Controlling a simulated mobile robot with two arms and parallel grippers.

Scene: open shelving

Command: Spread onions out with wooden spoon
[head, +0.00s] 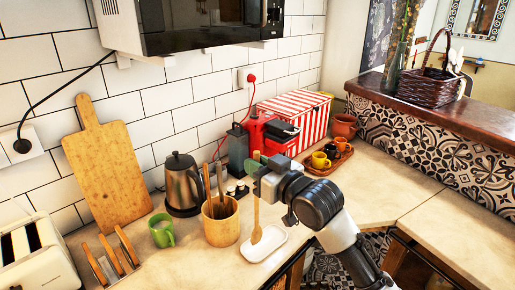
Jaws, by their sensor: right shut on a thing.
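My right gripper (263,187) is shut on a wooden spoon (256,222). The spoon hangs nearly upright with its lower end over a small white rectangular dish (275,242) on the counter. I cannot tell whether the spoon touches the dish. The gripper's fingers and the upper part of the spoon are small and partly hidden by the wrist. No onions can be made out. My left gripper is not in view.
A wooden utensil holder (221,226) stands just left of the dish, with a kettle (182,184) and green mug (162,232) further left. Behind my gripper are a red coffee machine (256,131) and a tray of cups (320,168). The right counter (450,225) is clear.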

